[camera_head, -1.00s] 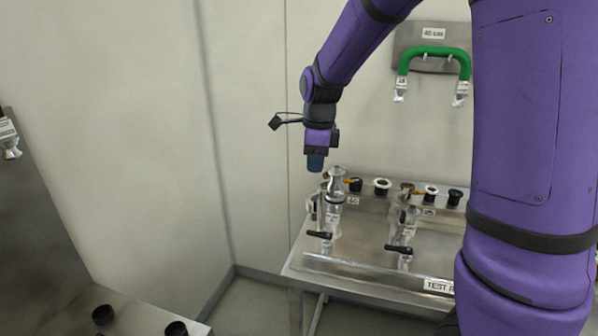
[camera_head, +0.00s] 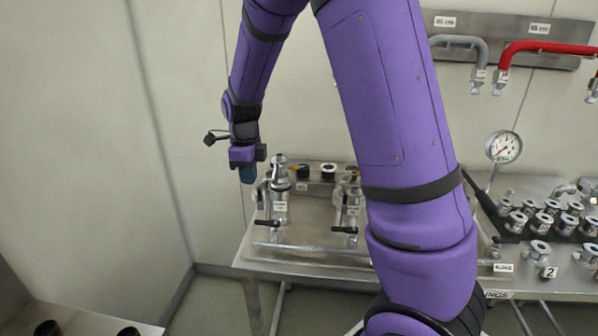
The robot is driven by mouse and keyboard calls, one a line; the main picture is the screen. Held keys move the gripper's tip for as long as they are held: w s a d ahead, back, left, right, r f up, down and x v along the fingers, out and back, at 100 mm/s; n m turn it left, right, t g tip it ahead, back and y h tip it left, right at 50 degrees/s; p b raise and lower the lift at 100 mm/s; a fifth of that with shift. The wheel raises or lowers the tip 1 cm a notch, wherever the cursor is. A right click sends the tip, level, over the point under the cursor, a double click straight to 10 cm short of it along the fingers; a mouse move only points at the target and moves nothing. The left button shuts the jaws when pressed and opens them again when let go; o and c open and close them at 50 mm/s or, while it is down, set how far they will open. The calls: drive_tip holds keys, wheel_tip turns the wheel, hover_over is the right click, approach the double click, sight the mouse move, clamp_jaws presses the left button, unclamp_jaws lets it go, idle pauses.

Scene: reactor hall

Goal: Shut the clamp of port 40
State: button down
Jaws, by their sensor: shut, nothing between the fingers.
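The left metal port fitting (camera_head: 281,203) stands upright on the steel test bench, with a black lever valve (camera_head: 267,223) below it. A small plate beside it (camera_head: 302,187) seems to carry the port number, too small to read now. A metal clamp part (camera_head: 261,193) shows at the fitting's left side; I cannot tell how far it is open.
A second fitting (camera_head: 347,205) stands to the right, partly behind my arm. Dark and white caps (camera_head: 328,171) line the bench's back. A pressure gauge (camera_head: 503,147) and several flanged fittings (camera_head: 540,222) stand farther right. Grey and red hoses (camera_head: 540,46) hang on the wall.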

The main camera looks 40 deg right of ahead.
drive_tip(key=shift+w+a+r, duration=0.1)
drive_tip(key=shift+w+r, duration=0.05)
drive_tip(key=shift+r, duration=0.7)
drive_tip(key=shift+w+a+r, duration=0.15)
drive_tip(key=shift+w+r, duration=0.05)
drive_tip(key=shift+r, duration=0.7)
drive_tip(key=shift+w+a+r, duration=0.1)
drive_tip(key=shift+w+r, duration=0.05)
drive_tip(key=shift+r, duration=0.7)
drive_tip(key=s+r+n+t, duration=0.2)
drive_tip(key=s+r+n, duration=0.9)
drive_tip(key=s+n, duration=0.25)
drive_tip(key=s+r+n+t, duration=0.2)
drive_tip(key=s+n+t, duration=0.1)
drive_tip(key=s+n, duration=1)
drive_tip(key=s, duration=0.3)
drive_tip(key=shift+a, duration=0.25)
